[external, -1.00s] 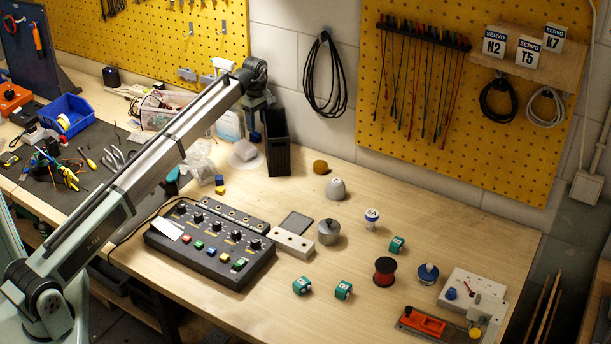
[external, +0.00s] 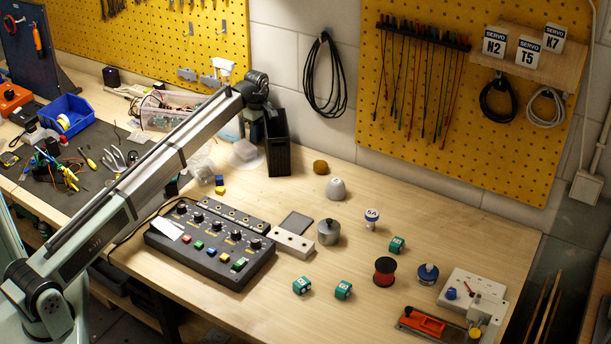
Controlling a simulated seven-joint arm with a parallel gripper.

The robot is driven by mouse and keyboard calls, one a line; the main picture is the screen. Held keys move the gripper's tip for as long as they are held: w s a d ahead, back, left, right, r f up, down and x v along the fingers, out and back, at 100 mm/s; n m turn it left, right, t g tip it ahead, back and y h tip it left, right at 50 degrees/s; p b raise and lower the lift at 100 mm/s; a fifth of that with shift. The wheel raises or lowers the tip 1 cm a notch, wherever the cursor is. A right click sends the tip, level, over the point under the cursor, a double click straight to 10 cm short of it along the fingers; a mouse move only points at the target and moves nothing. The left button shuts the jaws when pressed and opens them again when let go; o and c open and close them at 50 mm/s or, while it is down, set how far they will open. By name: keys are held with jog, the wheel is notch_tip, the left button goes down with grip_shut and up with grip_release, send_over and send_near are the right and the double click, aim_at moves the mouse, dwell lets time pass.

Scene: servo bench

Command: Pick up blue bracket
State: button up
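I cannot pick out a blue bracket with certainty. A small blue block (external: 219,180) sits beside a yellow one on the wood bench, left of centre, but its shape is too small to make out. My arm reaches from the lower left to the back of the bench. Its far end hangs down beside the black upright bin, and my gripper there (external: 255,128) is small and dark. Its fingers cannot be made out, nor whether it holds anything. It is above and to the right of the blue block, apart from it.
The black bin (external: 277,145) stands right by my gripper. A control box (external: 205,245) with knobs and buttons lies at front centre. Several teal cubes, a metal pot (external: 328,232), a red spool (external: 384,271) and a white switch plate (external: 470,290) stand to the right.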

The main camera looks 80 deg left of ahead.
grip_shut()
jog(key=shift+r, duration=0.1)
